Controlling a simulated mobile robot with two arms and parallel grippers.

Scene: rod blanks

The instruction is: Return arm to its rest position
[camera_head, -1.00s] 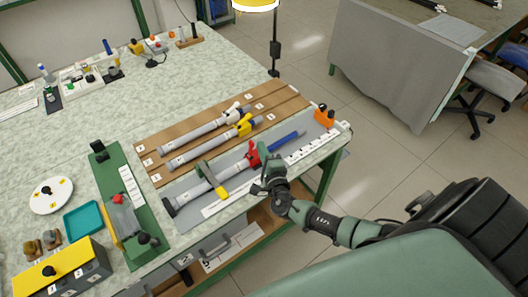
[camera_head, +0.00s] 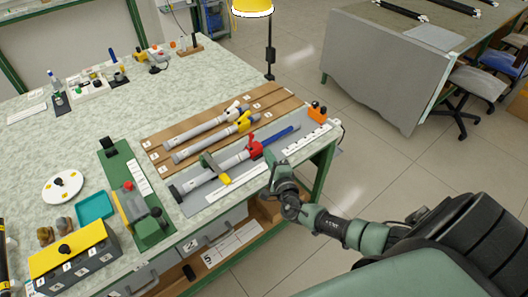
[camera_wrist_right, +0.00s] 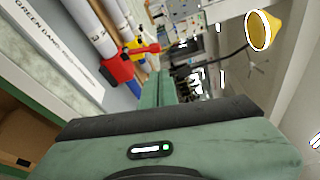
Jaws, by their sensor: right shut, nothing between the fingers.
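My right arm comes in from the lower right of the head view. Its gripper (camera_head: 272,160) is shut and empty, beside the front edge of the workbench, close to the blue end of the nearest rod. In the right wrist view the green gripper (camera_wrist_right: 158,90) points away past the bench edge. The nearest rod (camera_head: 234,163) lies in a grey tray and has a red clamp (camera_head: 255,148) near its blue end. The red clamp also shows in the right wrist view (camera_wrist_right: 116,70). My left gripper is not in view.
Two more rods (camera_head: 205,132) lie on a brown board behind the grey tray. A green fixture (camera_head: 137,195), a teal tray (camera_head: 95,206) and a yellow-topped box (camera_head: 72,250) stand at left. A yellow lamp (camera_head: 252,6) rises at the bench's far edge. Open floor lies right of the bench.

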